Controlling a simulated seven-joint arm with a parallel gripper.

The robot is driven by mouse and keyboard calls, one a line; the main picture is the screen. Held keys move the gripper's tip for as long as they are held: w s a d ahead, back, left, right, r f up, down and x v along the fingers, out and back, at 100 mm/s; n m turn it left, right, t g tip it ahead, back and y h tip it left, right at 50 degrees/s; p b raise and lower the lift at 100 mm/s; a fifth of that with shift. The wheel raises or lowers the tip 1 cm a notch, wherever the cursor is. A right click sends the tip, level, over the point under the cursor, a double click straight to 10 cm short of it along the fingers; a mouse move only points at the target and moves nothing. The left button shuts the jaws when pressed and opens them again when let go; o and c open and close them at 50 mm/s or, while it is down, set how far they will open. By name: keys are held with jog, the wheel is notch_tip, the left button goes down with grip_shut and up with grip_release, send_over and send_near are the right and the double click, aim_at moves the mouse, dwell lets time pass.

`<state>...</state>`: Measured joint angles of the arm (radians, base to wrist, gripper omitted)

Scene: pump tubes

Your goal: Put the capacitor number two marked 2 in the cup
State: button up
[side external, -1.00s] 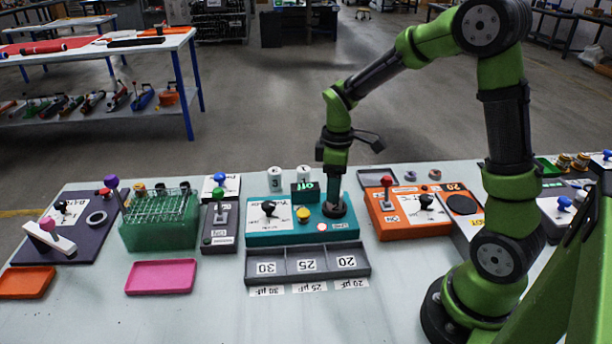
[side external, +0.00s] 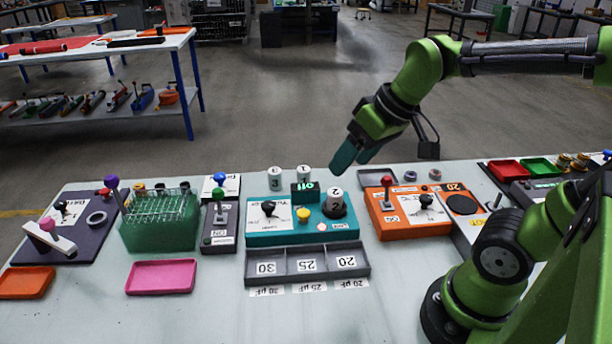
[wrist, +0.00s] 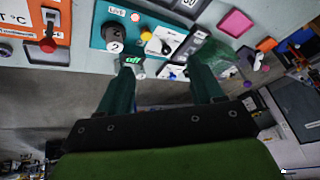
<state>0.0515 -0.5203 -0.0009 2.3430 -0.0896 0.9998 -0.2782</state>
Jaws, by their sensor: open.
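The white capacitor marked 2 (side external: 336,195) stands upright in the black round cup (side external: 334,212) at the right end of the teal device (side external: 290,238). The capacitor marked 2 also shows in the wrist view (wrist: 115,46). My gripper (side external: 350,158) is above and slightly right of it, clear of it and tilted. In the wrist view my gripper (wrist: 163,76) has its two fingers wide apart with nothing held between them.
Capacitors 3 (side external: 275,178) and 1 (side external: 304,173) stand behind the teal device. A grey tray (side external: 308,266) with sections labelled 30, 25 and 20 lies in front. An orange device (side external: 408,222) is to the right. A pink tray (side external: 161,277) lies left.

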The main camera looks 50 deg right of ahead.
jog(key=s+a+m+t, duration=0.1)
jog(key=s+a+m, duration=0.1)
jog(key=s, duration=0.1)
jog(key=shift+s+r+m+t+y, duration=0.1)
jog(key=shift+s+m+t+y, duration=0.05)
jog(key=shift+m+t+y, duration=0.25)
dwell(1.0)
